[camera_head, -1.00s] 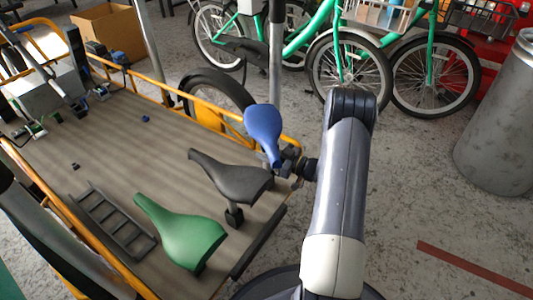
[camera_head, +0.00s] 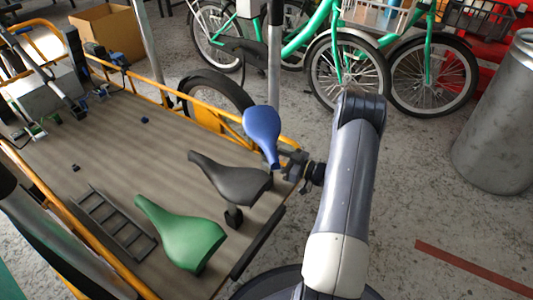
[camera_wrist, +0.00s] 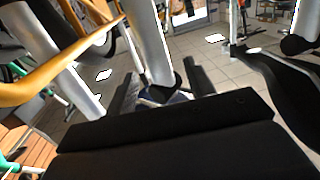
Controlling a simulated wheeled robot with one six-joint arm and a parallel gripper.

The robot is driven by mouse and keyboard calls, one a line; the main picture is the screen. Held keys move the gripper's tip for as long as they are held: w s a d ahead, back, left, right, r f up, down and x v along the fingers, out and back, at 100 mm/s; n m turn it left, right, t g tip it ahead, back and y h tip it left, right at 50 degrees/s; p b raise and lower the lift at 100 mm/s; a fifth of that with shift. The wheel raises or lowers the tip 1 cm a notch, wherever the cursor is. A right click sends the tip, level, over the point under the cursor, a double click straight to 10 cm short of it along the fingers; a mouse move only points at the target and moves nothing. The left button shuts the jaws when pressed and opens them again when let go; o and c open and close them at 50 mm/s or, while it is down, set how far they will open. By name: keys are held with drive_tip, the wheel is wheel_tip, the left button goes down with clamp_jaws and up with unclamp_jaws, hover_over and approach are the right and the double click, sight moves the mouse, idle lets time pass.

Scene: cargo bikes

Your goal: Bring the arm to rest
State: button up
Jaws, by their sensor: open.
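My gripper (camera_head: 292,167) is at the end of my grey arm, beside the blue saddle (camera_head: 262,134) at the right end of the wooden cargo deck. In the wrist view my gripper (camera_wrist: 160,86) shows two dark fingers spread apart, with a grey post rising beyond them. I see nothing held between the fingers. In the head view the fingertips are small, and I cannot tell whether they touch the blue saddle.
A black saddle (camera_head: 230,180) and a green saddle (camera_head: 182,234) stand on the deck (camera_head: 120,140). An orange rail (camera_head: 190,104) edges it. Green bikes (camera_head: 345,60) stand behind. A metal bin (camera_head: 497,120) is at right. The floor between my arm and the bin is clear.

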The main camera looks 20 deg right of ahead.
drive_tip(key=p+v, duration=0.1)
drive_tip(key=v, duration=0.6)
drive_tip(key=shift+s+d+p, duration=0.2)
drive_tip(key=shift+p, duration=0.2)
drive_tip(key=b+x, duration=0.2)
drive_tip(key=x, duration=0.8)
drive_tip(key=shift+w+a+r+b, duration=0.3)
drive_tip(key=shift+r+b, duration=0.05)
drive_tip(key=shift+r, duration=0.1)
